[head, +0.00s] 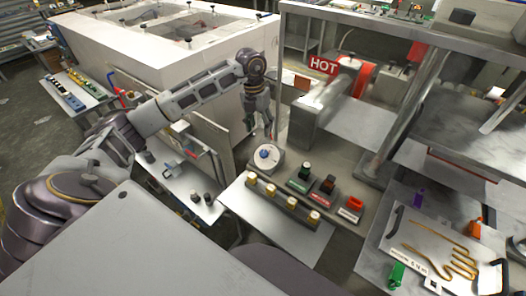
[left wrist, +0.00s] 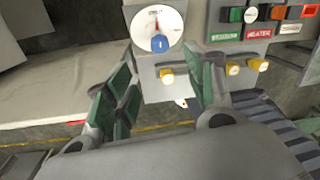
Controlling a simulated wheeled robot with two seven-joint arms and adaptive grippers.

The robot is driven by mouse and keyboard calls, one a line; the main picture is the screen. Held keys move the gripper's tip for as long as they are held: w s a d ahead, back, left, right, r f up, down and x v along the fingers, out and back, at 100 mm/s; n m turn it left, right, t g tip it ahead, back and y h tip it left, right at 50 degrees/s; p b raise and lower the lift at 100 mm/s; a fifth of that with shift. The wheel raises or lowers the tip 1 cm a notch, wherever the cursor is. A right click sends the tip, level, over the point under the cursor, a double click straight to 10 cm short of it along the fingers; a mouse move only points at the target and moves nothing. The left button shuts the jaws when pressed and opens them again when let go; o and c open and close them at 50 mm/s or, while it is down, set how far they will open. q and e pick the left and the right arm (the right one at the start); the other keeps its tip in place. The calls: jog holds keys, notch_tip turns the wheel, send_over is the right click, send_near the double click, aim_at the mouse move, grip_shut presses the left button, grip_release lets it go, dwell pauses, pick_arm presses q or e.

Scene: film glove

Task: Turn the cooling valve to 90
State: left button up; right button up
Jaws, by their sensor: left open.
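The cooling valve appears to be the white round dial (head: 265,158) with a blue knob at the back left of the control panel. In the left wrist view the dial (left wrist: 158,22) is at the top, with the blue knob (left wrist: 160,44) at its lower edge and a thin red mark above; its scale is too small to read. My left gripper (head: 260,136) hangs fingers-down just above and behind the dial in the head view. In the left wrist view its green-padded fingers (left wrist: 158,80) are spread with nothing between them. My right gripper is not in view.
Several yellow-capped knobs (head: 270,190) line the panel front. Green, black and red switches (head: 328,184) sit right of the dial. A metal press with a HOT sign (head: 324,65) stands behind. A tray with a gold hand shape (head: 425,236) lies at right.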

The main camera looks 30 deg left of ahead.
aim_at(263, 153)
pick_arm(q)
jog(key=f+p, duration=0.1)
jog(key=f, duration=0.3)
jog(key=d+f, duration=0.1)
jog(key=f, duration=0.3)
jog(key=f+p, duration=0.1)
jog(key=f, duration=0.4)
jog(key=shift+d+p, duration=0.25)
jog(key=shift+p, duration=0.05)
jog(key=c, duration=1)
